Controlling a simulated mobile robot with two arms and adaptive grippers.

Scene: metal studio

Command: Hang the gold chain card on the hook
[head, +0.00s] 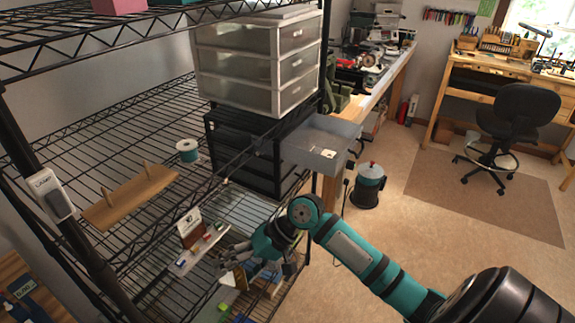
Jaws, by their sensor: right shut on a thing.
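My right gripper (240,262) reaches in from the right, low at the front of the wire shelving. It is shut on a small white and gold card (240,277), which looks like the gold chain card. The card is tilted under the fingers and partly hidden by them. I cannot make out the hook clearly. A wooden board with two upright pegs (130,196) lies on the shelf to the left, apart from the gripper. My left gripper is not in view.
A narrow pale strip (200,250) with small coloured items and an upright card (187,222) stands just left of my gripper. A spool (187,150), drawer units (258,62) and an open grey drawer (320,143) are farther back.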

